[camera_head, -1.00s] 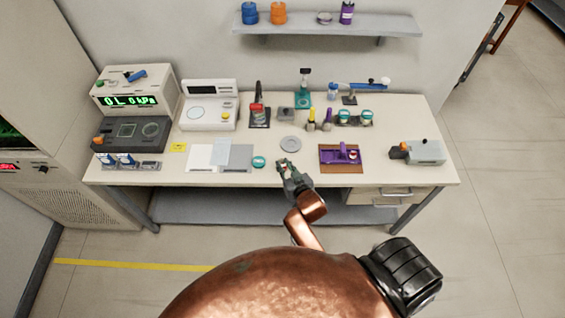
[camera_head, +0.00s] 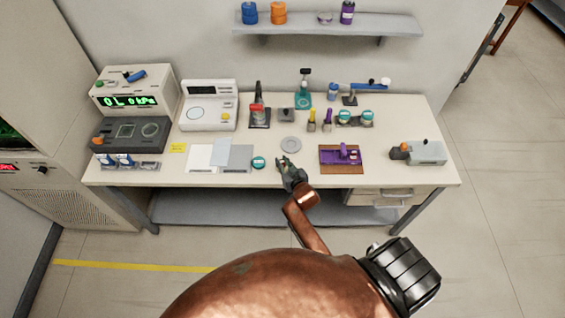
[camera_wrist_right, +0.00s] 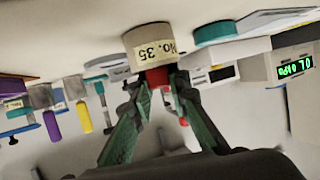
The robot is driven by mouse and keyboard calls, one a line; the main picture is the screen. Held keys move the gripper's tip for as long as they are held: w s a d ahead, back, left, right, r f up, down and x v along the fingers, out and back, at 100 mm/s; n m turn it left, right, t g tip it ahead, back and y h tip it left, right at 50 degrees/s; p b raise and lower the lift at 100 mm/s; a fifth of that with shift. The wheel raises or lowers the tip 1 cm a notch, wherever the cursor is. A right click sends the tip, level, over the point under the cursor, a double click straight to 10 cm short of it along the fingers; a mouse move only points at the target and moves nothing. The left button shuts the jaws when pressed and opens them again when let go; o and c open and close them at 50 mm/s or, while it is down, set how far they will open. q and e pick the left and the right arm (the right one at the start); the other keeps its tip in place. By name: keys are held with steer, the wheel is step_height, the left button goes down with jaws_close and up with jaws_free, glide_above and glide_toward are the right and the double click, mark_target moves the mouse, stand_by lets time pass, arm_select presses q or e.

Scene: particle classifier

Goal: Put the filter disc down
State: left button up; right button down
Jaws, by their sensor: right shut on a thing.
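The label appears upside down there. I cannot tell whether the cylinder touches the bench top. I cannot pick out a separate filter disc in the fingers; they and the red part hide what is between them. My left gripper is not in view.
A teal round piece (camera_head: 258,162) lies just left of the gripper, beside grey and white sheets (camera_head: 237,157). A purple fixture on a brown board (camera_head: 341,158) is to the right. Instruments and small bottles (camera_head: 312,121) line the back. The bench between gripper and purple fixture is clear.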

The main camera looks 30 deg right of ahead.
steer(key=shift+f, duration=0.55)
steer(key=shift+s+f+b, duration=0.1)
steer(key=shift+b, duration=0.2)
steer(key=c, duration=1.8)
jaws_free()
steer(key=shift+f, duration=0.1)
steer(key=shift+c, duration=0.2)
steer(key=shift+s+f, duration=0.1)
